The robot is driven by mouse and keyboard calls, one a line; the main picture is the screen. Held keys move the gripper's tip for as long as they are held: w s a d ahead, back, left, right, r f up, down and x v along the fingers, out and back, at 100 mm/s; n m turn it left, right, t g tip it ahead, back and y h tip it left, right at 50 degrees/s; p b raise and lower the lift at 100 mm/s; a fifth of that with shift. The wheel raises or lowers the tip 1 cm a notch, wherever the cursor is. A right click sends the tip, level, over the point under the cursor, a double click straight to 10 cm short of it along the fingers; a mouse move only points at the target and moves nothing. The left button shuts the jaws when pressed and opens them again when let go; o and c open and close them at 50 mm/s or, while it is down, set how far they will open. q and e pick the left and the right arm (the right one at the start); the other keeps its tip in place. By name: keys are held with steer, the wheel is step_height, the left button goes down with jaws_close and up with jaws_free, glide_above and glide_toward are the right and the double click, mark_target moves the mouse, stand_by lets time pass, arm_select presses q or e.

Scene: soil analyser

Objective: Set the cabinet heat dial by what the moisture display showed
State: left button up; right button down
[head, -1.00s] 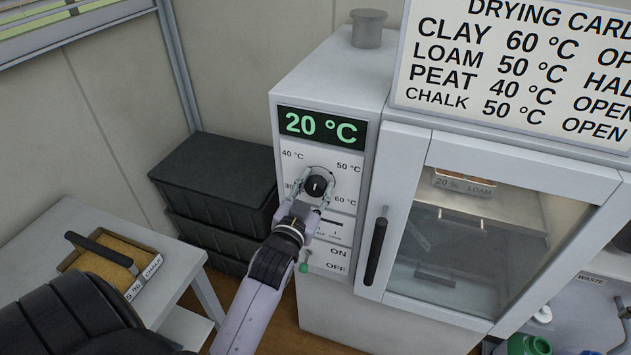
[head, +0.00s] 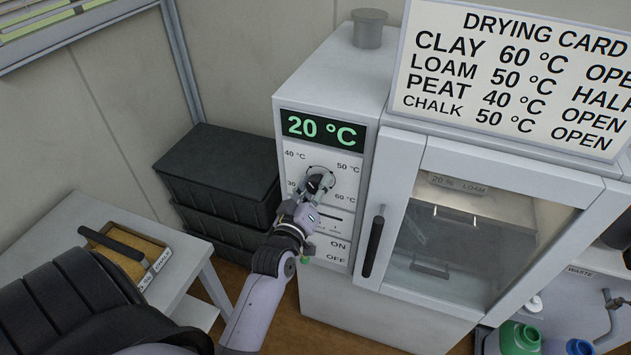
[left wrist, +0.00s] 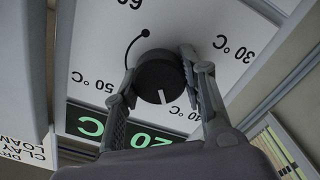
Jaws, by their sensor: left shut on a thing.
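The heat dial (head: 318,180) is a round black knob on the cabinet's white front panel, ringed by 30, 40, 50 and 60 °C marks. My left gripper (head: 315,185) is shut on it, with a finger on each side. In the left wrist view the dial (left wrist: 160,78) shows a white pointer line aimed down in the picture, towards the display side. The cabinet display (head: 322,129) reads 20 °C in green. The drying card (head: 515,75) lists clay 60, loam 50, peat 40 and chalk 50 °C. My right gripper is not in view.
The glass door (head: 480,235) is closed; a tray labelled 20 % LOAM (head: 458,185) shows behind it. Below the dial are a slider and an ON/OFF switch. Black crates (head: 218,170) stand left, and a table (head: 60,225) holds a chalk sample box (head: 125,250).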

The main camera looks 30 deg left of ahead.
arm_select(q)
steer(key=shift+n, duration=0.6)
steer(key=o, duration=1.2)
steer(key=v, duration=1.2)
steer(key=shift+s, duration=0.1)
steer(key=shift+a+f, duration=0.1)
